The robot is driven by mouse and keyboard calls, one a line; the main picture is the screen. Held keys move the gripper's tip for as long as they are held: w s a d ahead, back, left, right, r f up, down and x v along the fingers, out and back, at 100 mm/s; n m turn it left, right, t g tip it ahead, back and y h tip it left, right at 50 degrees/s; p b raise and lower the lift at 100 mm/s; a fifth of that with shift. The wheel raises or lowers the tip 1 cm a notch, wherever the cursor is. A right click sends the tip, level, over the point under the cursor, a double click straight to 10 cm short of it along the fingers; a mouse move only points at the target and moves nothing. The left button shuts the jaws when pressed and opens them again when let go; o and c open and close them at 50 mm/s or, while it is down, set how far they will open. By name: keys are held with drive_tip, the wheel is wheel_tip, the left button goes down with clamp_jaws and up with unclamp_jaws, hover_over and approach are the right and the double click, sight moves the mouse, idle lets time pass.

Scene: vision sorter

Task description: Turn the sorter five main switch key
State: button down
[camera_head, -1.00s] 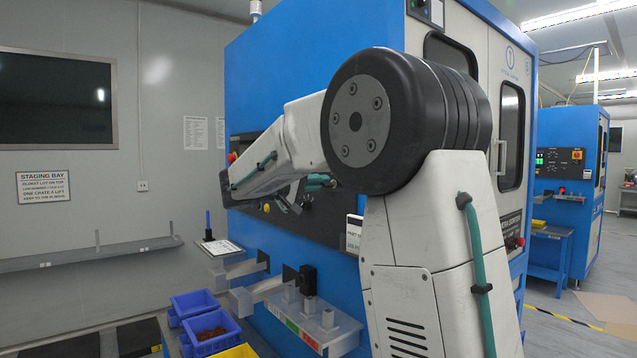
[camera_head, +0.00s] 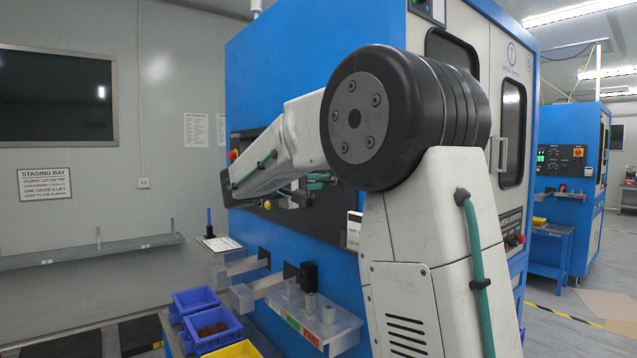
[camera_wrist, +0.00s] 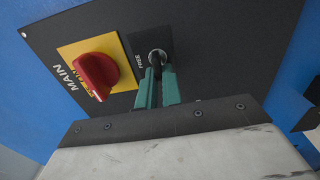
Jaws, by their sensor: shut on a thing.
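In the wrist view, the red main switch knob (camera_wrist: 96,74) sits on a yellow plate (camera_wrist: 73,50) beside the word MAIN. Right of it on the dark panel is a round key lock (camera_wrist: 158,55) with a small white label. My gripper (camera_wrist: 158,72) has its two teal fingers close together at this lock, shut on the key there. The key itself is mostly hidden between the fingertips.
The blue sorter cabinet (camera_head: 300,55) stands close in front of my arm. A clear tray (camera_head: 345,322) and a black part stick out below the panel. Blue bins (camera_head: 212,328) stand lower left. Another blue machine (camera_head: 588,140) is at the right.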

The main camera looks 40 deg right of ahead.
drive_tip(key=c, duration=1.6)
unclamp_jaws()
drive_tip(key=shift+o, duration=0.2)
drive_tip(key=a, duration=0.7)
drive_tip(key=shift+w+a, duration=0.3)
drive_tip(key=shift+a, duration=0.1)
drive_tip(key=shift+w+f, duration=0.1)
